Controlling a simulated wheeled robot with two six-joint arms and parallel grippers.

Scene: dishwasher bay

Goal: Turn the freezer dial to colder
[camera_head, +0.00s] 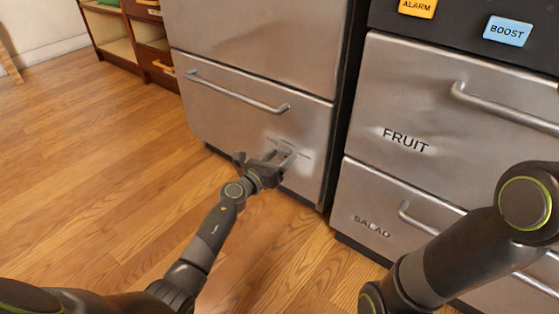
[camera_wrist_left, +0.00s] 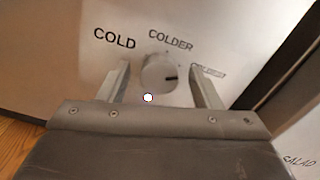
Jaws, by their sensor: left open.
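The freezer dial (camera_wrist_left: 159,73) is a round pale knob on the steel front, in the left wrist view. Its dark mark points right, toward the partly hidden lettering at the right. The labels COLD (camera_wrist_left: 114,39) and COLDER (camera_wrist_left: 171,40) stand above it, at left and top. My left gripper (camera_wrist_left: 160,85) is open, with one finger on each side of the dial; I cannot tell whether they touch it. In the head view my left gripper (camera_head: 281,158) is at the lower part of the freezer front (camera_head: 235,125) and covers most of the dial. My right gripper is out of view.
A drawer handle (camera_head: 235,92) crosses the freezer front above my left gripper. FRUIT (camera_head: 400,100) and SALAD (camera_head: 385,207) drawers stand to the right, behind my right arm. ALARM (camera_head: 417,8) and BOOST (camera_head: 507,31) buttons are above. Wooden floor at left is clear.

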